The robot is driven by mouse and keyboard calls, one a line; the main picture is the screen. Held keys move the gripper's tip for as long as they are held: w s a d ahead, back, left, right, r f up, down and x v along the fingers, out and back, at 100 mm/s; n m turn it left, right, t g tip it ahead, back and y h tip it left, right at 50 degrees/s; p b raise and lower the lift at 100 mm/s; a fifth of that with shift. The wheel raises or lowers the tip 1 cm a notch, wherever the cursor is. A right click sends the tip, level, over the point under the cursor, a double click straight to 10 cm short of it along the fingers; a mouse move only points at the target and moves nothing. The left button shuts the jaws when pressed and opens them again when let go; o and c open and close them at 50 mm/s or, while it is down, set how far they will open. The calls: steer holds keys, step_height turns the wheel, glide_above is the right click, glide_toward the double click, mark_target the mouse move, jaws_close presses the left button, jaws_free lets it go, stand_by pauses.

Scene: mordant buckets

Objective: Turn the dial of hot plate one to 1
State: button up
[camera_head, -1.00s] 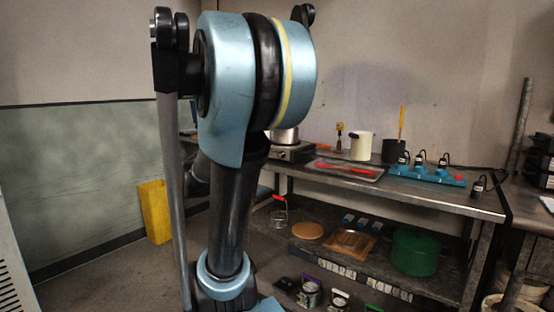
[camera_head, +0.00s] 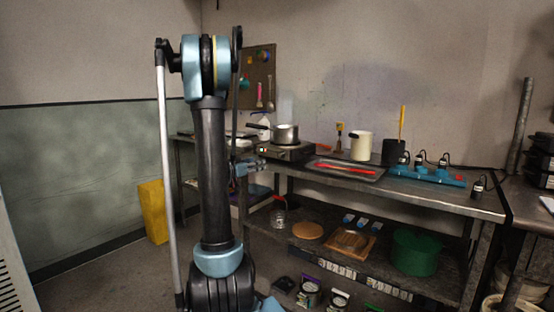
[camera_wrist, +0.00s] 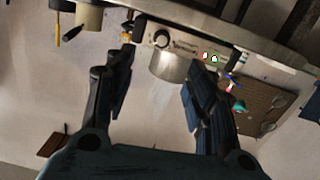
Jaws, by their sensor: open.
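The hot plate (camera_head: 289,152) is a dark, low box on the table, with a steel pot (camera_head: 285,133) on top. In the wrist view its front panel (camera_wrist: 186,47) is upside down and carries a round dial (camera_wrist: 162,39) and small lit red and green lights (camera_wrist: 209,57). The dial's setting is too small to read. My gripper (camera_wrist: 160,57) is open and empty. Its fingers point toward the panel, with the dial between and just beyond the tips, apparently untouched. In the head view my wrist (camera_head: 245,168) is low in front of the hot plate's left side.
To the hot plate's right are a tray (camera_head: 330,172) with a red item, a white pot (camera_head: 361,146), a dark container (camera_head: 393,151) and a blue rack (camera_head: 430,176). A pegboard (camera_head: 258,80) hangs behind. The lower shelf (camera_head: 310,246) is under the tabletop.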

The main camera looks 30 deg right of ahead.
steer(key=w, duration=0.1)
glide_toward(279, 155)
steer(key=x, duration=0.8)
steer(key=shift+w+d, duration=0.1)
steer(key=shift+d, duration=0.3)
steer(key=c, duration=1.1)
steer(key=shift+o, duration=0.2)
steer(key=shift+d, duration=0.15)
